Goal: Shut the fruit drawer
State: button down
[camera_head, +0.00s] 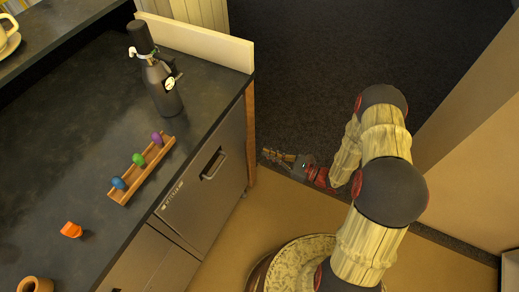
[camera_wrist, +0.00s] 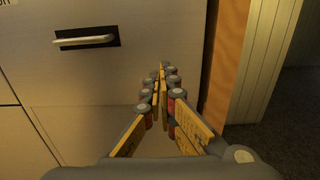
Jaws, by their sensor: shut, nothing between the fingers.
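A grey front panel (camera_head: 203,190) with a dark recess and a bar handle (camera_head: 212,164) is at the right end of the counter. It carries small lettering that I cannot read, so I cannot tell for sure that it is the fruit drawer. The panel (camera_wrist: 60,75) and its handle (camera_wrist: 84,40) also show at the left in the wrist view. It looks about flush with the counter front; any small gap cannot be made out. My gripper (camera_head: 268,154) is shut and empty, to the right of the panel and apart from it. Its fingertips (camera_wrist: 162,72) meet in the wrist view.
On the dark counter (camera_head: 75,140) are a black bottle with a gauge (camera_head: 162,85), a wooden rack (camera_head: 143,170) with three coloured pieces and an orange item (camera_head: 71,230). A wooden post (camera_wrist: 228,60) edges the cabinet. Open floor (camera_head: 225,250) lies in front.

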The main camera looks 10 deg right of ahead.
jog(key=b, duration=0.3)
send_near(234, 138)
jog(key=x, duration=0.5)
jog(key=shift+a, duration=0.35)
jog(key=shift+w+a+b, duration=0.3)
jog(key=shift+w+a, duration=0.15)
jog(key=shift+a, duration=0.1)
jog(key=shift+x, duration=0.95)
jog(key=shift+d, duration=0.1)
